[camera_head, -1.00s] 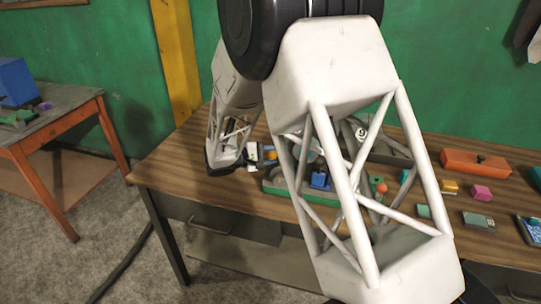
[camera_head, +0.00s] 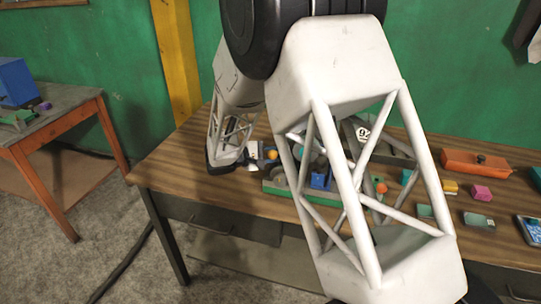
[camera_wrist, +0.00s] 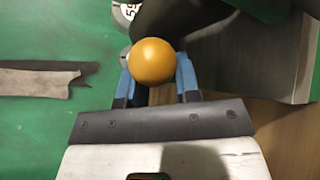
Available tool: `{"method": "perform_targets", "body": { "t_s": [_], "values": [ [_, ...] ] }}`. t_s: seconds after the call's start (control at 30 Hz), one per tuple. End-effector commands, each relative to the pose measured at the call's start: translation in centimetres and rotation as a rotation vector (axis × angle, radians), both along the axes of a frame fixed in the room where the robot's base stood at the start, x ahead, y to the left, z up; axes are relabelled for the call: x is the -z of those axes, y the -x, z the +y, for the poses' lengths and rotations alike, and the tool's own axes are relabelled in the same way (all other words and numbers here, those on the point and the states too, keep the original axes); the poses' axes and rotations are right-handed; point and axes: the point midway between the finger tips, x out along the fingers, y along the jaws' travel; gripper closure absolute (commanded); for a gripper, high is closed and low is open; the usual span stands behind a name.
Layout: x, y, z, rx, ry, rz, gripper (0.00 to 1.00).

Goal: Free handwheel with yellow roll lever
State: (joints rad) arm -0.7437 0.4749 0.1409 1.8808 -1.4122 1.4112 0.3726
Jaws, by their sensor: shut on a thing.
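The yellow-orange ball knob of the roll lever (camera_wrist: 152,62) sits between the blue fingers of my gripper (camera_wrist: 160,82) in the wrist view. My gripper is shut on it. In the head view the knob (camera_head: 272,154) shows just right of my gripper (camera_head: 262,153), at the left end of a fixture with a green base (camera_head: 285,193). The lever's shaft is hidden. The fixture carries a blue block (camera_head: 318,180) and grey parts. I cannot clearly make out the handwheel; my arm covers much of the fixture.
On the wooden bench (camera_head: 180,165), an orange box (camera_head: 476,162), a pink block (camera_head: 481,193) and a grey-green block (camera_head: 478,220) lie to the right. A smaller orange ball (camera_head: 381,187) shows behind my arm. The bench's left end is bare.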

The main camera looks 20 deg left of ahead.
Motion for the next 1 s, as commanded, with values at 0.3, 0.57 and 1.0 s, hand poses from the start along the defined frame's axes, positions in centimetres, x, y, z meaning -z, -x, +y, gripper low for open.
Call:
{"method": "perform_targets", "body": {
  "t_s": [0.3,0.57,1.0],
  "values": [
    [-1.2,-0.6,-0.1,0.003,-0.002,0.141,1.0],
    [-2.3,-1.8,-0.1,0.004,-0.004,0.346,1.0],
    [-3.7,-4.4,-0.2,0.005,-0.002,0.735,1.0]
  ]
}}
